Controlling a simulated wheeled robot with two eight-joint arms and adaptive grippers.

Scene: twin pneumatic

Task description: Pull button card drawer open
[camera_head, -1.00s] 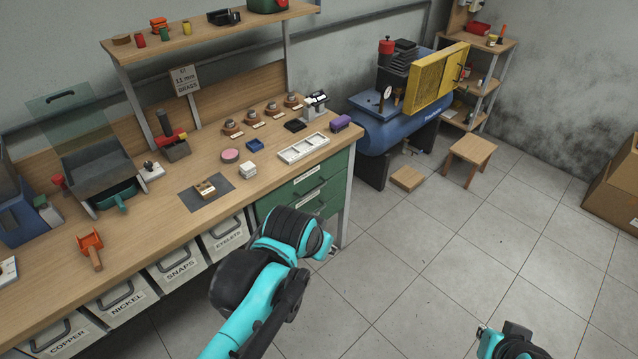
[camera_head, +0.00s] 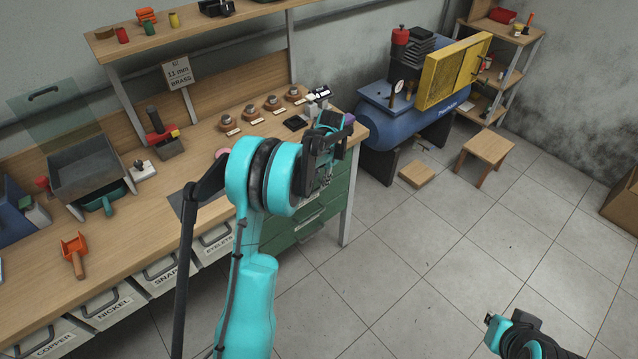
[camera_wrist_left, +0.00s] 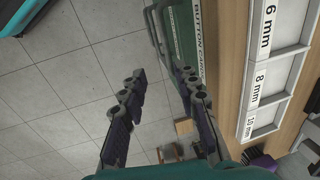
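The button card drawer (camera_wrist_left: 183,20) has a green front, a white label reading BUTTON CARD, partly cut off, and a grey bar handle (camera_wrist_left: 158,28). In the left wrist view it is at the top centre, under the bench edge. In the head view my left gripper and arm hide most of the upper green drawer front. My left gripper (camera_wrist_left: 156,75) is open and empty, its fingers apart, with the handle just beyond the fingertips. In the head view the gripper (camera_head: 325,150) is at the bench's right end. My right gripper (camera_head: 510,335) is only partly visible at the bottom right.
A white sorting tray (camera_wrist_left: 247,75) marked 6, 8 and 10 mm lies on the bench beside the gripper. A lower green drawer (camera_head: 305,225) is under the upper one. A blue compressor (camera_head: 400,125) and a wooden stool (camera_head: 487,148) stand beyond. The floor in front is clear.

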